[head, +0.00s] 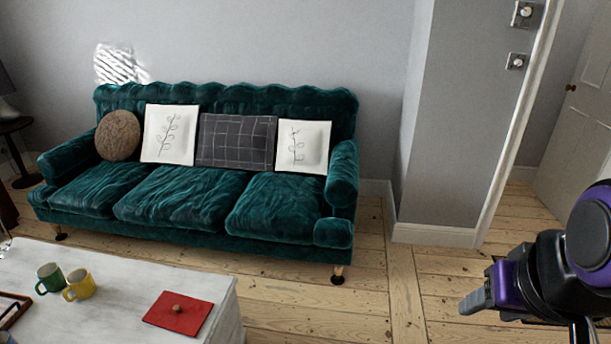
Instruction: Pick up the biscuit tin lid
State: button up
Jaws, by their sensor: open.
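My gripper (472,302) is at the lower right, over the floorboards and well to the right of the table. It is open and points left, apart from the lid. Only one finger shows clearly. No tin is in view under or beside the lid.
A green mug (48,278) and a yellow mug (79,286) stand left of the lid. A brown-edged tray (14,312) is at the left edge. A green sofa (180,195) stands behind the table. Bare floorboards (375,300) lie between table and gripper.

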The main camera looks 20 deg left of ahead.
aim_at(185, 314)
jog(key=i+u, duration=0.45)
jog(key=i+l+u, duration=0.1)
jog(key=i+u, duration=0.45)
jog(key=u, duration=0.25)
jog(key=i+u, duration=0.2)
jog(key=u, duration=0.2)
jog(key=i+l+u, duration=0.1)
jog(key=u, duration=0.35)
